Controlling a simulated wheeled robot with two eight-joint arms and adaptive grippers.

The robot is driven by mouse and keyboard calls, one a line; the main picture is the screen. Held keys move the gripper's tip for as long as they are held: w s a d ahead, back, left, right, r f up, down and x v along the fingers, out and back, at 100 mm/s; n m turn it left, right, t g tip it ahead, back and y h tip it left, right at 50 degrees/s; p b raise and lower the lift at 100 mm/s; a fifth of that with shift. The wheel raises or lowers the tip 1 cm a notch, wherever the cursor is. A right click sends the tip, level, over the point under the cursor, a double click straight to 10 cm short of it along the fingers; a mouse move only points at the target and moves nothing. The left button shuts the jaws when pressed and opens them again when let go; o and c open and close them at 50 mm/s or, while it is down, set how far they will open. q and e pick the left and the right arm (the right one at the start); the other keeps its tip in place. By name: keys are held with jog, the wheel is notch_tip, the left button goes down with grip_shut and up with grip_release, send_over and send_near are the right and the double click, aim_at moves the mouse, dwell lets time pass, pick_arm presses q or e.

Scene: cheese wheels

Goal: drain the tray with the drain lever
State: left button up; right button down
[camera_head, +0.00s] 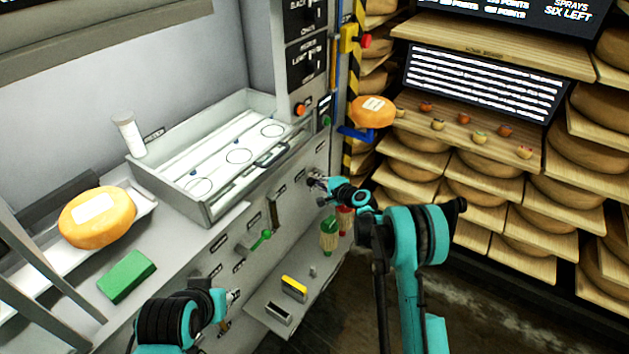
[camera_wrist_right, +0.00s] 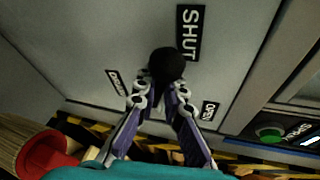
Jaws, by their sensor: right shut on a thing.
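The tray (camera_head: 205,210) is a pale, shallow box on the counter, with three dark rings and small blue marks on its floor. I cannot tell whether it holds liquid. My right gripper (camera_head: 318,183) is at the front panel below the tray's right end. In the right wrist view my right gripper (camera_wrist_right: 160,92) is shut on the black ball knob (camera_wrist_right: 167,62) of a lever, apparently the drain lever.
A green-handled lever (camera_head: 261,239) sticks out of the panel left of my right gripper. An orange cheese (camera_head: 97,217), a green block (camera_head: 126,276) and a white shaker (camera_head: 129,133) are on the counter. Cheese shelves (camera_head: 480,215) fill the right side.

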jog(key=m, duration=0.1)
jog(key=r+m+g+p, duration=0.1)
jog(key=w+r+m+g+y, duration=0.1)
jog(key=shift+d, duration=0.35)
jog(key=shift+w+d+r+m+g+y+p, duration=0.2)
jog(key=shift+w+r+m+g, duration=0.1)
jog(key=shift+m+g, duration=0.25)
jog(key=shift+w+d+r+m+g+y+p, duration=0.15)
jog(key=shift+d+r+m+g+y+p, duration=0.1)
jog(key=shift+m+g, duration=0.3)
jog(key=shift+w+d+r+m+g+y, duration=0.2)
jog(key=shift+w+m+g+y, duration=0.2)
jog(key=shift+m, duration=0.4)
pick_arm(q)
jog(key=shift+w+d+r, duration=0.15)
jog(key=shift+w+r, duration=0.1)
jog(key=shift+r, duration=0.3)
jog(key=shift+w+d+r, duration=0.15)
jog(key=shift+w+r, duration=0.05)
jog(key=shift+r, duration=0.3)
pick_arm(e)
jog(key=shift+w+d+r+m+g+y, duration=0.1)
jog(key=shift+w+d+m+g+y, duration=0.15)
jog(key=shift+m, duration=0.35)
jog(key=c, duration=1.6)
grip_release()
jog(key=shift+w, duration=0.1)
jog(key=shift+d, duration=0.1)
jog(key=v, duration=1.2)
